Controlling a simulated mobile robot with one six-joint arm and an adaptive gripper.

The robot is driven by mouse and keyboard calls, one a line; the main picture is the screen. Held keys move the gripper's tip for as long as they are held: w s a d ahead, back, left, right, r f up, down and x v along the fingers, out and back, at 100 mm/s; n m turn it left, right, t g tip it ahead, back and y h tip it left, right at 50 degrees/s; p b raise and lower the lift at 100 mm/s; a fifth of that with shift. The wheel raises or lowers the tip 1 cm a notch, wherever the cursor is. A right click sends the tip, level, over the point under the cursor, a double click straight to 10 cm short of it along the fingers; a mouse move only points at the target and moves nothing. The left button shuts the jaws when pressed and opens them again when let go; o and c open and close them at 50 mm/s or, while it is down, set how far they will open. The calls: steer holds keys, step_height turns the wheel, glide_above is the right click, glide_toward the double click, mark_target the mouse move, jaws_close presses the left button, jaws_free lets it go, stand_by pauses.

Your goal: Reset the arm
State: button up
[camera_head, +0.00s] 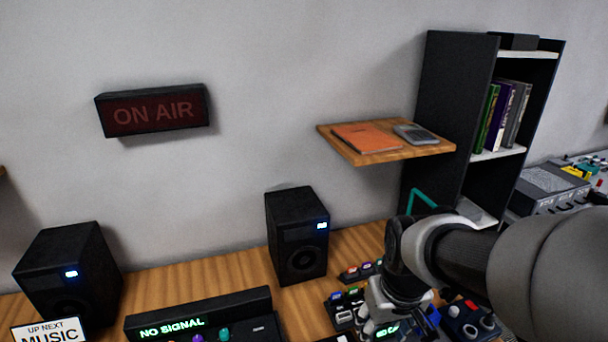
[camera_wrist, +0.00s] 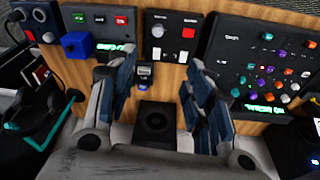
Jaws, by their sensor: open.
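My gripper (camera_wrist: 160,100) shows in the wrist view with its two fingers spread apart and nothing between them.
Below my gripper are several black control panels (camera_wrist: 183,40) and a blue block (camera_wrist: 77,45). In the head view, a speaker (camera_head: 297,235) and a black shelf unit (camera_head: 450,110) stand behind. A wooden wall shelf (camera_head: 365,157) holds an orange notebook (camera_head: 365,138).

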steer(key=s+r+m+t, duration=0.1)
steer(key=s+r, duration=0.2)
steer(key=s, duration=0.3)
steer(key=s+r+m+t, duration=0.1)
steer(key=s+r, duration=0.3)
steer(key=s, duration=0.3)
steer(key=shift+s, duration=0.25)
stand_by(1.1)
